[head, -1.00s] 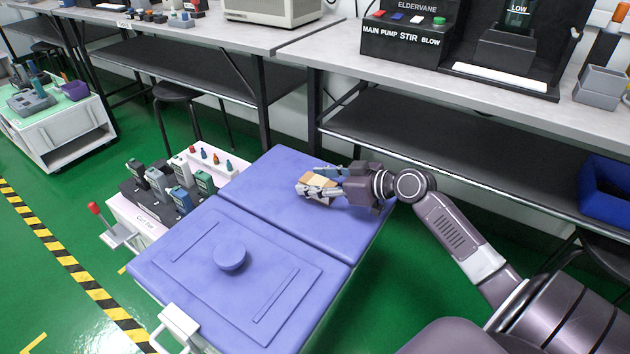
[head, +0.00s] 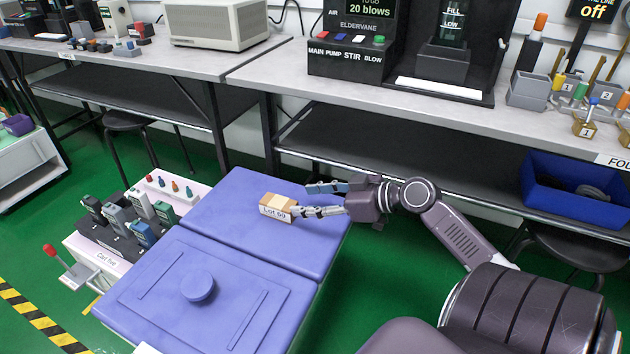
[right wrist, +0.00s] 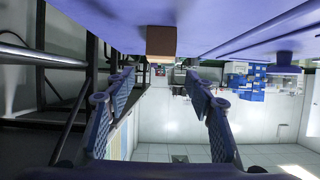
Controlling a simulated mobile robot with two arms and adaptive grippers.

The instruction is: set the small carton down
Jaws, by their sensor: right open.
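The small carton (head: 278,206) is tan with a white label reading "Lot 60". It rests on the flat blue top (head: 240,235) of the cart, on the far section. My right gripper (head: 305,199) is open, just right of the carton, with its fingers pointing at it. In the right wrist view the carton (right wrist: 161,42) shows beyond the spread fingertips (right wrist: 161,84), and nothing is between them. My left gripper is out of view.
A round blue knob (head: 198,288) stands on the near section of the top. Handheld testers (head: 140,205) stand in a dark rack at the cart's left. Grey workbenches (head: 400,105) run behind. A blue bin (head: 577,190) sits on the shelf at right.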

